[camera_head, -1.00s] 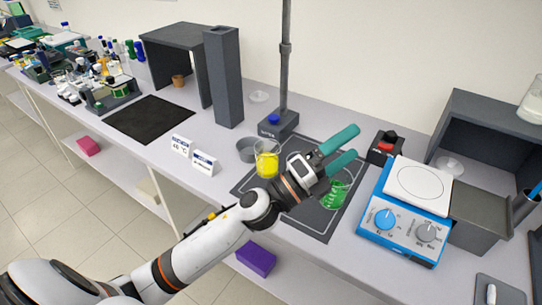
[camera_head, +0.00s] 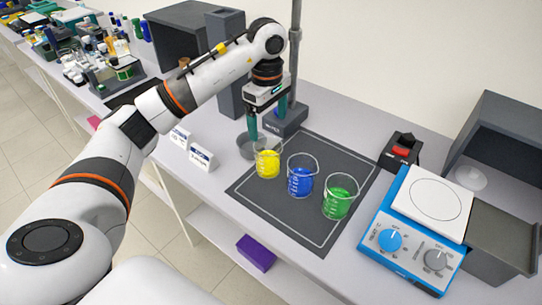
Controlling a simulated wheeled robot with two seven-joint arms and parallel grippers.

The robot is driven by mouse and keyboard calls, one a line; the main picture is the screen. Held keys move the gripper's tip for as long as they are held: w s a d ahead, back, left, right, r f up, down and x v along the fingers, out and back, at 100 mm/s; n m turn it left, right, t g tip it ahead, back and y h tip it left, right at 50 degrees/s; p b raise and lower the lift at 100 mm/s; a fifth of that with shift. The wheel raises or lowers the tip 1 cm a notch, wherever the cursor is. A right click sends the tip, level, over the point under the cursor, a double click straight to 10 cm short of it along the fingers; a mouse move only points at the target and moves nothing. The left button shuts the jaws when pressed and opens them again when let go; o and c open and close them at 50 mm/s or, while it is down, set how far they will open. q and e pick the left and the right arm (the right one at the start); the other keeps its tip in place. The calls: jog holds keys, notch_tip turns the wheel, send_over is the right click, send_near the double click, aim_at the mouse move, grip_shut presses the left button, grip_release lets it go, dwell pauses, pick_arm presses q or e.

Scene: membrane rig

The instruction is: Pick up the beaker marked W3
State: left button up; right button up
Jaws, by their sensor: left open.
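Three glass beakers stand upright on a dark mat (camera_head: 288,228): one with yellow liquid (camera_head: 267,164), one with blue liquid (camera_head: 301,182) and one with green liquid (camera_head: 339,204). Their markings are too small to read, so I cannot tell which is W3. My left gripper (camera_head: 267,124) is open and empty, teal fingers pointing down. It is behind the yellow beaker in the picture, by the stand's base and a grey round dish (camera_head: 244,147), which one finger partly covers. My right gripper is not in view.
A stand with a vertical rod (camera_head: 294,65) rises behind the gripper. A blue hotplate (camera_head: 408,240) and a box with a red switch (camera_head: 400,151) are right of the mat. Small label cards (camera_head: 201,158) stand left of it. A grey tower (camera_head: 229,75) stands behind my arm.

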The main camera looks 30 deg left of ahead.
pick_arm(q)
jog(key=p, duration=0.2)
send_near(268, 152)
jog(key=s+d+f, duration=0.1)
jog(key=s+f, duration=0.1)
jog(key=shift+s+d, duration=0.35)
jog(key=shift+s, duration=0.05)
notch_tip(268, 152, down, 5)
jog(key=shift+w+r+p, duration=0.1)
jog(key=shift+r+p, duration=0.05)
jog(key=shift+p, duration=0.8)
jog(key=shift+f, duration=0.4)
jog(key=shift+c, duration=0.2)
jog(key=c, duration=1.2)
jog(key=shift+w+r, duration=0.1)
jog(key=shift+r, duration=0.05)
